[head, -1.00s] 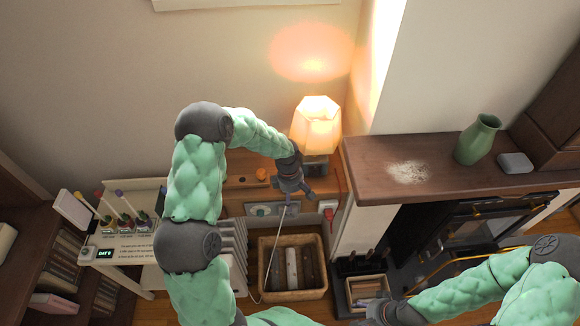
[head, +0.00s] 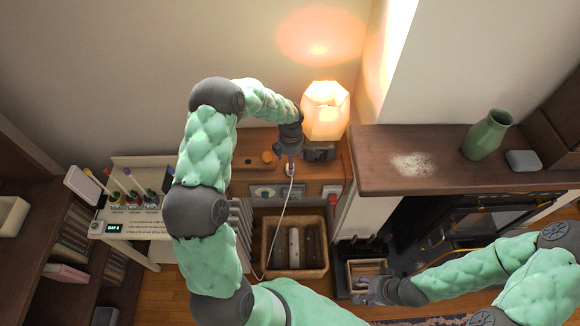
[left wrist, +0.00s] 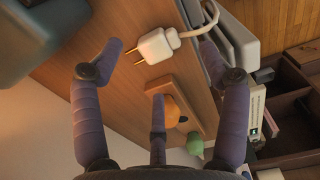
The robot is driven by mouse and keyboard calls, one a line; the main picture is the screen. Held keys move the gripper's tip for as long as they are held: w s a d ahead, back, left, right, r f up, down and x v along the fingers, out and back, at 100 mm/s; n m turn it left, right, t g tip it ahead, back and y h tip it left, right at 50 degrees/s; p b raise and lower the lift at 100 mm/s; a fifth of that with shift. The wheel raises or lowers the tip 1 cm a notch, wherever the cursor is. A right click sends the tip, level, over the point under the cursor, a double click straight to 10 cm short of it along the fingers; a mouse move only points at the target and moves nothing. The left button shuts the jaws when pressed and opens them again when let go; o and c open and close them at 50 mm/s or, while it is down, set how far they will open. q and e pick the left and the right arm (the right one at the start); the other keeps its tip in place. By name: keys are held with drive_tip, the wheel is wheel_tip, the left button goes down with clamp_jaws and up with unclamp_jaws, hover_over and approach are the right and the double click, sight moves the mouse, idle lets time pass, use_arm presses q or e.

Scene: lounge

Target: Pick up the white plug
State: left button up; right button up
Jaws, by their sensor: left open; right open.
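The white plug (left wrist: 157,46), with two metal prongs and a white cable, shows between the spread fingers of my left gripper (left wrist: 160,58) in the left wrist view. The jaws are open, and the plug is over or on the wooden cabinet top (left wrist: 110,82); I cannot tell if it touches. In the head view, my left gripper (head: 289,158) is at the cabinet's front edge, and the plug (head: 290,170) is small and partly hidden beneath it. The cable (head: 285,205) hangs down in front. My right gripper (head: 376,289) is low at the right, open, its fingertips hard to see.
A lit lamp (head: 325,112) stands just behind my left gripper. An orange round thing (head: 267,157) lies on the cabinet top. A wall socket panel (head: 264,192) is below, and a basket (head: 265,240) stands on the floor. The mantel (head: 440,190) holds a green vase (head: 487,135).

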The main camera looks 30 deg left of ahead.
use_arm(q)
wheel_tip(320, 180, down, 5)
drive_tip(key=shift+r, duration=0.1)
drive_tip(key=c, duration=1.4)
